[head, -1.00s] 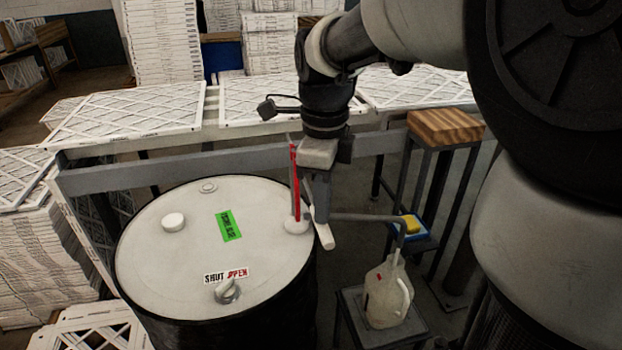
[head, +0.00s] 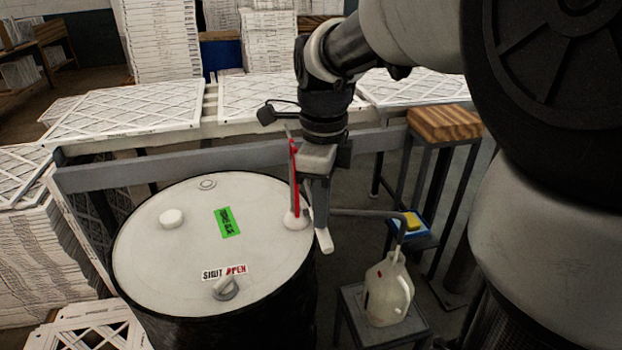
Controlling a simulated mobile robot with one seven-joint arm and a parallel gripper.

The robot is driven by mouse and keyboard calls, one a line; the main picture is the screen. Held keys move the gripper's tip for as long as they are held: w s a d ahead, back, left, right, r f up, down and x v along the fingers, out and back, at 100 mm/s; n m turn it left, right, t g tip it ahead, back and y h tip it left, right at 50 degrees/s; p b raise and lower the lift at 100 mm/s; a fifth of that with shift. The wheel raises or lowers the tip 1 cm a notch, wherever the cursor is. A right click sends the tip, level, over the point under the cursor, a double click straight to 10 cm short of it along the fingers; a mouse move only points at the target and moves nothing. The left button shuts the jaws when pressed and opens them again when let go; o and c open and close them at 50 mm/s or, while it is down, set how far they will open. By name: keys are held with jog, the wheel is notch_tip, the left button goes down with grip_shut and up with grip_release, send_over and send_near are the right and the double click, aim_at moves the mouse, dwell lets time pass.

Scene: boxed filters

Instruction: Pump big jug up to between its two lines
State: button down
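A drum (head: 170,265) with a pale top stands at the left centre. A pump (head: 296,190) with a red upright part rises from the right side of its top. Its grey spout pipe (head: 365,214) runs right and bends down to the mouth of a whitish jug (head: 388,290) with a small red mark. I cannot make out the jug's two lines or its liquid level. My gripper (head: 322,235) points down just right of the pump, overlapping it in view; contact and finger opening are unclear.
The jug stands on a small grey stand (head: 355,325). A yellow and blue sponge (head: 411,222) and a stool with a wooden top (head: 445,123) are to the right. A grey rail (head: 150,175) and filter stacks (head: 125,105) lie behind the drum.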

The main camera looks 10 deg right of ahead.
jog(key=shift+s+f, duration=0.15)
jog(key=shift+f, duration=0.1)
jog(key=shift+d+f+b, duration=0.1)
jog(key=shift+f+b, duration=0.6)
jog(key=shift+f, duration=0.7)
notch_tip(320, 180, up, 15)
jog(key=p, duration=1.2)
jog(key=shift+w, duration=0.3)
